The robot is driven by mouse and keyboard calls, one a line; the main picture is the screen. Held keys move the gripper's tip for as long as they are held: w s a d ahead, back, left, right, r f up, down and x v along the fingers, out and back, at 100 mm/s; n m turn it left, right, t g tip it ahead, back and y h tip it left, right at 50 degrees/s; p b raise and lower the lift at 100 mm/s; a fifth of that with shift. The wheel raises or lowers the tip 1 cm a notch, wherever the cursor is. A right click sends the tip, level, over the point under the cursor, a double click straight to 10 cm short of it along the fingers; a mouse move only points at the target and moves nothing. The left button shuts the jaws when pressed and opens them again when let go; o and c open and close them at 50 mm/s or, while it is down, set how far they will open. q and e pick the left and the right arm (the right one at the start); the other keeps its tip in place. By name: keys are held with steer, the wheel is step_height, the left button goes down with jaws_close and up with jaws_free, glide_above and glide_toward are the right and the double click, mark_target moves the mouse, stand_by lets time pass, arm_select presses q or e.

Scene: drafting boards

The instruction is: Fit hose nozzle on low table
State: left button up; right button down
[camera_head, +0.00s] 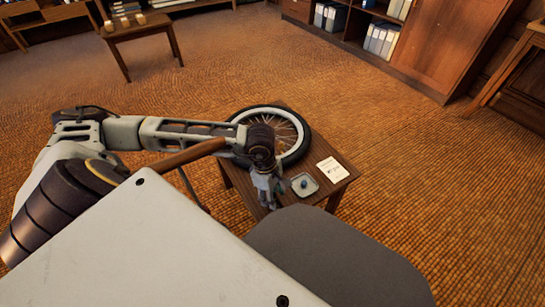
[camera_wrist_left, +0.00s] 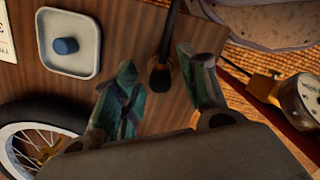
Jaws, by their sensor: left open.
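The low table (camera_head: 313,195) stands below and ahead of me with a spoked bicycle wheel (camera_head: 296,116) lying on its far part. My left gripper (camera_head: 268,198) is open over the table's near left part, left of the small tray. In the left wrist view, a black hose-like piece with a thicker dark end, seemingly the hose nozzle (camera_wrist_left: 160,76), lies between the spread fingers (camera_wrist_left: 156,62) and is not gripped. The wheel's tyre and spokes (camera_wrist_left: 28,145) show at lower left there. My right gripper is out of view.
A pale tray (camera_head: 312,192) holding a small blue cap (camera_wrist_left: 65,46) and a printed card (camera_head: 332,169) lie on the table. A round metal piece (camera_wrist_left: 309,96) on a red-brown body is at right in the wrist view. Open carpet surrounds the table.

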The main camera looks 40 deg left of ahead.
arm_select(q)
steer(key=shift+r, duration=0.1)
step_height(320, 180, up, 12)
steer(key=a, duration=0.1)
steer(key=shift+a+f, duration=0.2)
steer(key=shift+a, duration=0.2)
steer(key=shift+s+r, duration=0.1)
steer(key=shift+r, duration=0.05)
stand_by(0.6)
step_height(320, 180, up, 21)
steer(key=p, duration=2.1)
steer(key=shift+r+p, duration=0.45)
steer(key=shift+p, duration=0.15)
